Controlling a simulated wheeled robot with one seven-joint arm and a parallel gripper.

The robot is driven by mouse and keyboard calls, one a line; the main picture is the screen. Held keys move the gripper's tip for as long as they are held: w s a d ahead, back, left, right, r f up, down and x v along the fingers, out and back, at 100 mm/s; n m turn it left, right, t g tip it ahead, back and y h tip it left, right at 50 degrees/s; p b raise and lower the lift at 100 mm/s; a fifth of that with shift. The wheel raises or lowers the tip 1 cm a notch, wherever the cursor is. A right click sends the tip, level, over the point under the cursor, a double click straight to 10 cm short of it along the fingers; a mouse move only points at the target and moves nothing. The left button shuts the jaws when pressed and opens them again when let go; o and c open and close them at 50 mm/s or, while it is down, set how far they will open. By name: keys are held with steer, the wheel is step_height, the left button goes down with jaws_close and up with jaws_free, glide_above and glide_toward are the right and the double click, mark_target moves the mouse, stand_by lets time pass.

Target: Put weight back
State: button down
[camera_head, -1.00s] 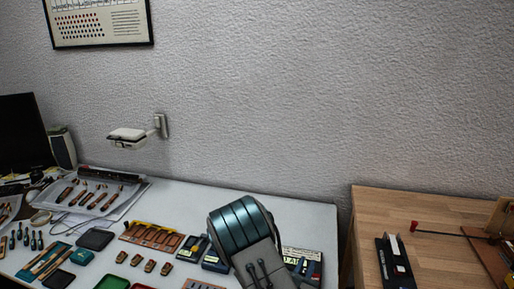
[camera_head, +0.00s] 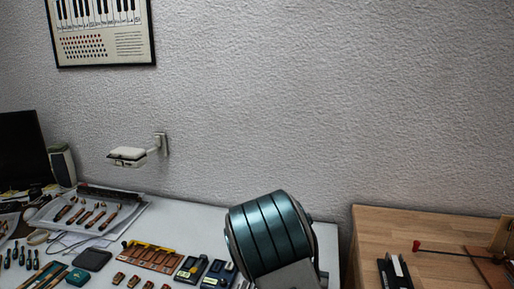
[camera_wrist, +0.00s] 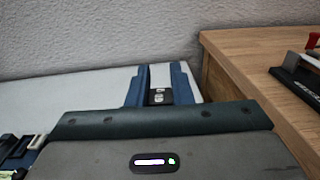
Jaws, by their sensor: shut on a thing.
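My gripper (camera_wrist: 158,68) shows in the wrist view as two blue fingers. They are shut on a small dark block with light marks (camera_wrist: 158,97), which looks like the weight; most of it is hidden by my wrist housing. The fingers and block appear above the pale table (camera_wrist: 75,92), close to the side of the wooden bench (camera_wrist: 232,75); I cannot tell the height. In the head view, my teal arm link covers the table's right part, and neither fingers nor block show.
An orange-brown rack (camera_head: 152,256) and dark blue boxes (camera_head: 190,268) stand left of my arm. A tool tray (camera_head: 135,215) lies further left. The wooden bench carries a black device with a white strip (camera_head: 393,272) and a red-tipped rod (camera_head: 416,246).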

steer(key=shift+d+r, duration=0.1)
stand_by(0.3)
steer(key=d+r+m+g+h, duration=0.35)
steer(key=d+m+h, duration=0.2)
steer(key=d, duration=0.55)
steer(key=s+d+r+m+g+h, duration=0.3)
steer(key=s+d+m+g, duration=0.3)
steer(key=s+d+g, duration=0.3)
steer(key=s+d+r+m+g+h+b, duration=0.1)
steer(key=s+d+r+m+g+h, duration=0.2)
steer(key=d, duration=0.9)
steer(key=s+m+g, duration=0.3)
steer(key=s+g, duration=0.2)
steer(key=g, duration=0.1)
steer(key=shift+s+h, duration=0.35)
steer(key=shift+s, duration=0.05)
steer(key=w+a+f, duration=0.1)
steer(key=w+f, duration=0.1)
steer(key=w, duration=0.1)
steer(key=w+a+f, duration=0.2)
steer(key=w, duration=0.2)
steer(key=w+a+f, duration=0.2)
steer(key=w+f, duration=0.1)
steer(key=shift+w+a, duration=0.15)
steer(key=shift+f+p, duration=0.45)
steer(key=shift+f, duration=1.35)
